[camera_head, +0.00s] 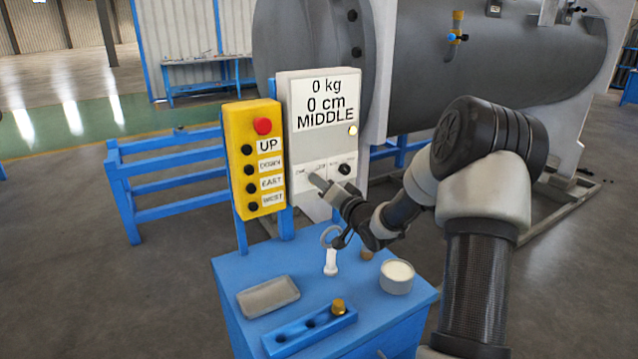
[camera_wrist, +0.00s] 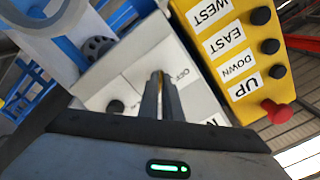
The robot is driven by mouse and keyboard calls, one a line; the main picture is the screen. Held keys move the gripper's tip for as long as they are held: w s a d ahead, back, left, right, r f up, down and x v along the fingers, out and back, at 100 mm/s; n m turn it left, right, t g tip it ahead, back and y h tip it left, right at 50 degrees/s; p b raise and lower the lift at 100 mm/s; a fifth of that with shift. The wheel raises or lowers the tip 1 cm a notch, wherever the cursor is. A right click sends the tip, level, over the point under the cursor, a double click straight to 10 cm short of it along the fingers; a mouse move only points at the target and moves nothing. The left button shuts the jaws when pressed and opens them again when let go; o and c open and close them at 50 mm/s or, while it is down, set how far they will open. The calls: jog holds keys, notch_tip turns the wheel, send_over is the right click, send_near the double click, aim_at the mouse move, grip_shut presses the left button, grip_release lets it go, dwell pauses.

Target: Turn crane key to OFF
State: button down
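The white crane control box (camera_head: 300,150) stands behind the blue table, with a display reading 0 kg, 0 cm, MIDDLE. My gripper (camera_head: 317,181) is at the left part of its lower panel, hiding the key in the head view. In the wrist view, which is turned upside down, my two fingers (camera_wrist: 161,97) are close together at the panel. A thin yellowish sliver, seemingly the crane key (camera_wrist: 162,76), shows between their tips. An OFF label (camera_wrist: 183,75) is beside the fingers. The key's exact angle is hidden.
A yellow pendant (camera_head: 240,150) with a red button and UP, DOWN, EAST, WEST labels stands left of the box. A black knob (camera_head: 344,169) is on the panel's right. The blue table (camera_head: 235,275) holds a grey tray (camera_head: 268,297), a white round container (camera_head: 397,277) and small parts.

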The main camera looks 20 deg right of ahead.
jog(key=shift+n+b, duration=0.3)
jog(key=shift+b, duration=0.1)
jog(key=shift+n+b, duration=8.5)
jog(key=shift+b, duration=0.45)
jog(key=c, duration=2)
grip_release()
jog(key=s+d, duration=0.1)
jog(key=s, duration=0.4)
jog(key=s+d+p, duration=0.1)
jog(key=s, duration=0.5)
jog(key=s+d+p, duration=0.1)
jog(key=s, duration=0.5)
jog(key=shift+s+d, duration=0.1)
jog(key=shift+d, duration=0.05)
